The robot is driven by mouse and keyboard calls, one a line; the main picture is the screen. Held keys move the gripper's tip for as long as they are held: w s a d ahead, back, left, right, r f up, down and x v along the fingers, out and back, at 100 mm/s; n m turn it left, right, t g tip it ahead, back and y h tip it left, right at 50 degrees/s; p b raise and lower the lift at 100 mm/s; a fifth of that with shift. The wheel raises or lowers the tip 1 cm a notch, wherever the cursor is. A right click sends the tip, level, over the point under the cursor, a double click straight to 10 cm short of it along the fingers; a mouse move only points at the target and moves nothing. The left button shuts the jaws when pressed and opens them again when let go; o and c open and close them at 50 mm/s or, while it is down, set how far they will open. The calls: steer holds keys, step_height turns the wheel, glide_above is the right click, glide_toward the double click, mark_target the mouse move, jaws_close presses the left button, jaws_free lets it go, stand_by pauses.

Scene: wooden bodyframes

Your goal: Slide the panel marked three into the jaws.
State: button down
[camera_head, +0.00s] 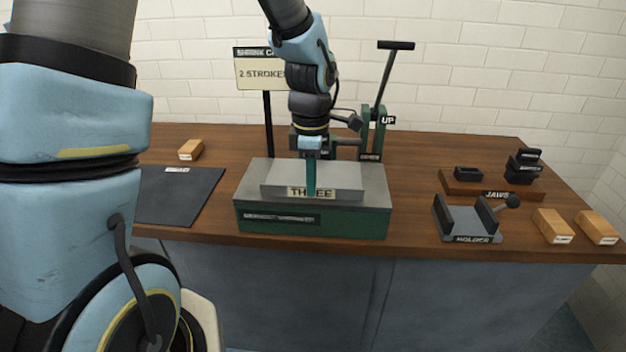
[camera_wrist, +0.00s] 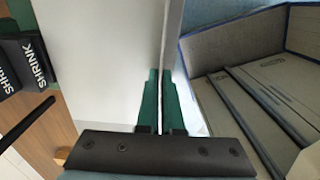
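The panel marked THREE (camera_head: 345,194) is a grey strip of metal with its label on the upright front face. It sits on the grey top of a green block (camera_head: 365,223). My gripper (camera_head: 311,190) points down at the panel's middle. In the wrist view its green fingers (camera_wrist: 162,105) lie close on both sides of the panel's thin upright edge (camera_wrist: 171,45), with no clear gap. Black blocks marked SHRINK (camera_wrist: 22,62) show at the left of the wrist view, apart from the panel; they look like jaws. In the head view my arm partly hides that area.
A green machine (camera_head: 380,125) with a tall lever marked UP stands behind the block. A sign (camera_head: 258,74) reads 2 STROKES. At right are a wooden tray (camera_head: 455,184) marked JAWS, a holder (camera_head: 473,239) and wooden blocks (camera_head: 553,226). A dark mat (camera_head: 175,200) lies at left.

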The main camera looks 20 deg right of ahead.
mark_target(338, 180)
steer(key=shift+w+d, duration=0.25)
steer(key=shift+w, duration=0.3)
steer(key=shift+w+d, duration=0.2)
steer(key=shift+w, duration=0.15)
steer(key=shift+w+d, duration=0.25)
steer(key=shift+w, duration=0.35)
steer(key=shift+w+d+p, duration=0.2)
steer(key=shift+w+p, duration=0.1)
steer(key=shift+w, duration=0.05)
steer(key=shift+w, duration=0.1)
steer(key=shift+w+d, duration=0.25)
steer(key=shift+w, duration=0.2)
steer(key=c, duration=1)
jaws_free()
steer(key=shift+o, duration=0.4)
